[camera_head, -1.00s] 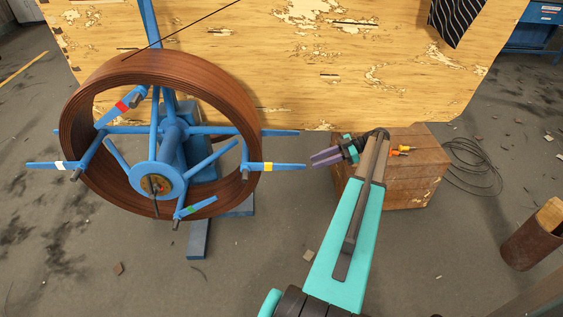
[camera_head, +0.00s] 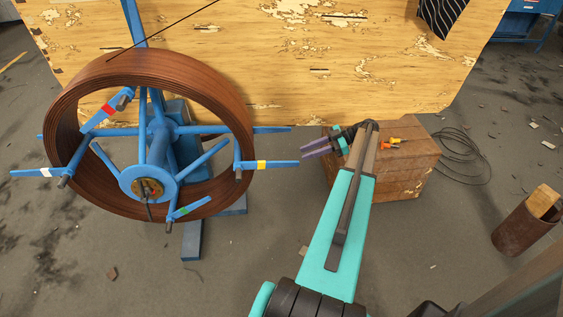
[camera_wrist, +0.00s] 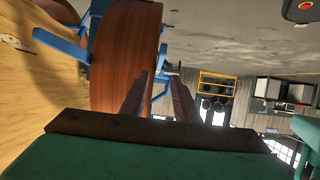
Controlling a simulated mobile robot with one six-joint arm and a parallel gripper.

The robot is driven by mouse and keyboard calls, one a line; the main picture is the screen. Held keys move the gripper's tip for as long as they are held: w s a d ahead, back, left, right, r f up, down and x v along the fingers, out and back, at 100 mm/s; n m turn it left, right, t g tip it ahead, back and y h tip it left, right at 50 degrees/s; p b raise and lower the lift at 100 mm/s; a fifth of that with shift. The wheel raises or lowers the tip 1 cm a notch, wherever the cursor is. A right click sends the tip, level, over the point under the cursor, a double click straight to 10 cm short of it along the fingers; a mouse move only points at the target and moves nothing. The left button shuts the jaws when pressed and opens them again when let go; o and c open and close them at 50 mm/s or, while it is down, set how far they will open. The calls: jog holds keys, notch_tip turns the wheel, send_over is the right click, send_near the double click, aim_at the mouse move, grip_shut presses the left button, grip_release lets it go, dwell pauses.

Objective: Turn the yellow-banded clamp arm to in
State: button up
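The yellow-banded clamp arm (camera_head: 262,165) is a blue bar at the right side of the reel in the head view. It points outward to the right, about level, across the rim of the brown coil (camera_head: 90,82). My gripper (camera_head: 303,150), with purple fingers, is just right of and slightly above the arm's outer end in the picture. The fingers look parted and empty. In the wrist view the two fingers (camera_wrist: 160,100) stand apart with the coil (camera_wrist: 125,50) ahead and to the left. I cannot make out the yellow band in the wrist view.
Red-, white- and green-banded arms (camera_head: 108,108) sit around the blue reel. A wooden crate (camera_head: 405,180) with tools on it stands behind my gripper. A large worn wooden panel (camera_head: 250,60) rises behind. The floor between reel and my arm is clear.

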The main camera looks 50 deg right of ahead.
aim_at(283, 162)
jog(key=p+x, duration=0.1)
jog(key=x, duration=1)
jog(key=shift+w+a+f+p, duration=0.15)
jog(key=shift+a+p, duration=0.05)
jog(key=shift+p, duration=0.2)
grip_shut()
